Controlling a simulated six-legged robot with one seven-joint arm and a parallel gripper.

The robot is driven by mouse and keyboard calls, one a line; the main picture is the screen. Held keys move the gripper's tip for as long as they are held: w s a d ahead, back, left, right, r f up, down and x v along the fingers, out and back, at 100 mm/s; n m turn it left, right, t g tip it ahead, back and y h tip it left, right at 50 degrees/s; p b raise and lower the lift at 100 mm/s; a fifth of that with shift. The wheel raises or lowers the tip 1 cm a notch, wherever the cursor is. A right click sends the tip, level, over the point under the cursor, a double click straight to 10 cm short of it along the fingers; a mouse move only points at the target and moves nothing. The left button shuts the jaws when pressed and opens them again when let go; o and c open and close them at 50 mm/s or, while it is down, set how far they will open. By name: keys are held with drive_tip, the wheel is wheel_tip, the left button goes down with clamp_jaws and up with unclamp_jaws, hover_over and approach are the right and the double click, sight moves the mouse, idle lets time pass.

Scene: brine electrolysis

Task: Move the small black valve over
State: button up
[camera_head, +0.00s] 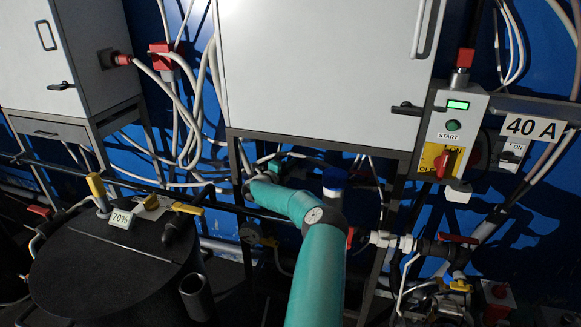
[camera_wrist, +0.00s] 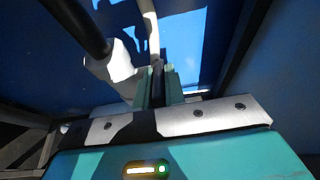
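In the wrist view my gripper (camera_wrist: 160,82) shows two teal fingers close together, with a narrow dark shape between them. I cannot tell whether this is a valve handle held there or only the gap. In the head view my teal arm reaches up and left below the large cabinet, and its fingertips are hidden. I cannot pick out the small black valve for certain. A small black handle (camera_head: 178,226) stands on the right side of the black tank's top, apart from my arm. A white pipe fitting (camera_wrist: 118,62) is just left of the fingers.
The black tank (camera_head: 110,275) stands at left with yellow handles and a "70%" tag (camera_head: 121,218). The large grey cabinet (camera_head: 320,70) hangs above my arm. A start panel (camera_head: 453,130) and piping with a red-handled valve (camera_head: 458,239) are at right. Hoses crowd the blue wall.

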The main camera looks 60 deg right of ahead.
clamp_jaws()
drive_tip(key=shift+r, duration=0.1)
drive_tip(key=shift+s+r+n+t+h, duration=0.15)
drive_tip(key=shift+n+t+h, duration=0.15)
drive_tip(key=shift+n+t, duration=0.55)
drive_tip(key=shift+s+n+t, duration=0.15)
drive_tip(key=shift+n+t, duration=0.6)
drive_tip(key=shift+t, duration=0.65)
drive_tip(key=shift+s+n+t, duration=0.15)
drive_tip(key=shift+n+t, duration=0.55)
drive_tip(key=shift+t, duration=0.65)
drive_tip(key=shift+o, duration=2.4)
unclamp_jaws()
drive_tip(key=shift+a, duration=0.1)
drive_tip(key=shift+o, duration=0.2)
drive_tip(key=shift+f, duration=0.2)
drive_tip(key=shift+s, duration=0.1)
